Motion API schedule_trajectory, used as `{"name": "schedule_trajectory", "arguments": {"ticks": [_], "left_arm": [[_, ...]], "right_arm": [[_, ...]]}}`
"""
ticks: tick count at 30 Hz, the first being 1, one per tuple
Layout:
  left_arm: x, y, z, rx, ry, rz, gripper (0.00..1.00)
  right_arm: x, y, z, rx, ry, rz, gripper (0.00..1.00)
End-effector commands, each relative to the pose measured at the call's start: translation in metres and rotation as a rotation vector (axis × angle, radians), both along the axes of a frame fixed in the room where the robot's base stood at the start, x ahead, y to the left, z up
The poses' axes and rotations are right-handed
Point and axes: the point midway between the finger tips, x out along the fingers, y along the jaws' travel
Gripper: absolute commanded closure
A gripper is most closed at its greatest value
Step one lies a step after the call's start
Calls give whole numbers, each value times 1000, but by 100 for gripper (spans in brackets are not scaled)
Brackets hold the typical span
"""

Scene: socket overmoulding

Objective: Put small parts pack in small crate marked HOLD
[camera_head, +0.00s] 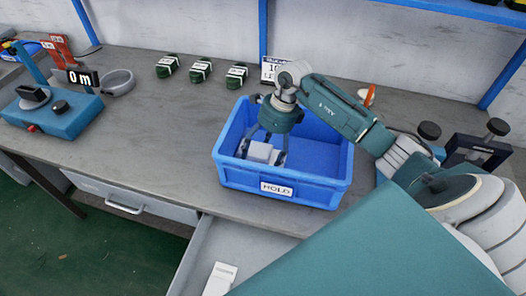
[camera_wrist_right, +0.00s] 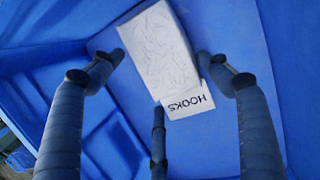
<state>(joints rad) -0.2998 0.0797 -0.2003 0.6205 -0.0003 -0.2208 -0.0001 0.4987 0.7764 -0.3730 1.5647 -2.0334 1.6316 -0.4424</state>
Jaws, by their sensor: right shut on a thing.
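The small blue crate marked HOLD (camera_head: 240,182) stands on the grey bench, its white label facing front. The small parts pack (camera_head: 260,153) is a white packet inside the crate. In the right wrist view the pack (camera_wrist_right: 155,45) carries a white tag reading HOOKS (camera_wrist_right: 188,101). My right gripper (camera_head: 264,158) reaches down into the crate with its fingers shut on the pack. The wrist view shows its dark fingers (camera_wrist_right: 161,62) around the pack, over the blue crate floor. Whether the pack touches the floor is hard to tell. My left gripper is not in view.
Several dark green bundles with white labels (camera_head: 200,70) lie behind the crate to the left. A blue device (camera_head: 55,114) and a grey ring (camera_head: 118,82) stand at far left. A dark fixture with knobs (camera_head: 475,150) is at right. Bench left of the crate is clear.

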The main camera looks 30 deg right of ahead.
Motion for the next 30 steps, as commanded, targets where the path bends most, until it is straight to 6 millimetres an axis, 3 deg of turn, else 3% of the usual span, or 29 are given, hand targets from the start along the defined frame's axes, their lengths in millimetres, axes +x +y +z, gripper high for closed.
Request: {"name": "schedule_trajectory", "arguments": {"ticks": [11, 12, 15, 25, 30], "left_arm": [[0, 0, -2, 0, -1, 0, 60], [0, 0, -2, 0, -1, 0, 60], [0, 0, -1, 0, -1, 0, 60], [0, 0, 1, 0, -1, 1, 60], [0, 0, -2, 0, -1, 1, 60]], "right_arm": [[0, 0, -10, -1, -2, 0, 50], [0, 0, -10, -2, -2, 0, 22], [0, 0, -9, 0, -2, 1, 5], [0, 0, -6, 0, -2, 1, 5], [0, -6, 11, -3, -6, -1, 5]]}}
